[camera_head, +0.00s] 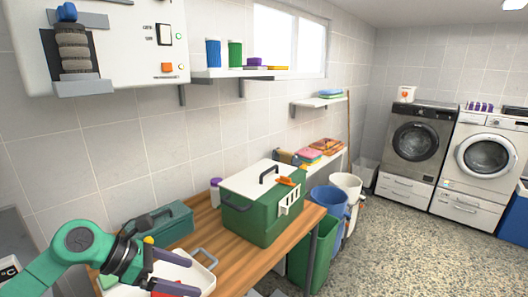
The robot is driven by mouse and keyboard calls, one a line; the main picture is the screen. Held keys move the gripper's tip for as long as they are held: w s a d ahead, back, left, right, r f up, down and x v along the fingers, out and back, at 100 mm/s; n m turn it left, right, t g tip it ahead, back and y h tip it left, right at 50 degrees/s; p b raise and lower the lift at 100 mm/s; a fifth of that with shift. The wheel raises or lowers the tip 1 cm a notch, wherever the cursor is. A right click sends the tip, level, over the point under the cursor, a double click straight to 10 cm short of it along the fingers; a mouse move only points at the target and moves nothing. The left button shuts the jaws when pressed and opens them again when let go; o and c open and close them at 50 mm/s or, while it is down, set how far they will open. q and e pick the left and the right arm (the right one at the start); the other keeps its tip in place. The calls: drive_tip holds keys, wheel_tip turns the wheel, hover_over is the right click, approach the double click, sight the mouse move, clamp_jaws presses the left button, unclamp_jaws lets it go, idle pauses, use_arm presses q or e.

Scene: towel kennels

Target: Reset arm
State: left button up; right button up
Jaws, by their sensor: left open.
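My left arm (45,270) is green and comes in from the lower left. My left gripper (182,273) is open, its dark fingers spread over the white tray (205,277) at the near end of the wooden table. Something red (172,288) shows below the fingers, partly hidden by them; I cannot tell what it is. Nothing shows held between the fingers. My right gripper is not in view.
A green box with white lid (262,218) and a dark green toolbox (165,224) stand on the wooden table (205,228). A wall unit (110,45) hangs above. Green (322,248) and blue (328,201) bins stand beyond. Speckled floor (400,240) is clear toward the washers (485,155).

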use_arm(q)
drive_tip(key=w+d+r+n+t+h, duration=0.2)
drive_tip(key=d+r+n+t, duration=0.1)
drive_tip(key=r+n+t, duration=0.4)
drive_tip(key=w+d+r+n+t+h, duration=0.25)
drive_tip(key=d+r+n+t, duration=0.2)
drive_tip(key=n, duration=0.35)
drive_tip(key=a+f+n+y, duration=1.4)
drive_tip(key=n, duration=0.8)
drive_tip(key=s+f+n+g, duration=0.9)
drive_tip(key=s+f+g, duration=0.2)
drive_tip(key=s+f, duration=0.8)
drive_tip(key=s+f+g+b, duration=0.1)
drive_tip(key=s+f+b, duration=0.2)
drive_tip(key=f, duration=1.2)
drive_tip(key=s+f+g+b, duration=0.1)
drive_tip(key=s+f+b, duration=0.2)
drive_tip(key=f, duration=1.3)
drive_tip(key=s+a+f+g+b, duration=0.1)
drive_tip(key=s+f+b, duration=0.3)
drive_tip(key=s+f, duration=1.1)
drive_tip(key=shift+s+a+f+m+h, duration=0.15)
drive_tip(key=shift+a+f+m+h, duration=0.2)
drive_tip(key=shift+a, duration=0.15)
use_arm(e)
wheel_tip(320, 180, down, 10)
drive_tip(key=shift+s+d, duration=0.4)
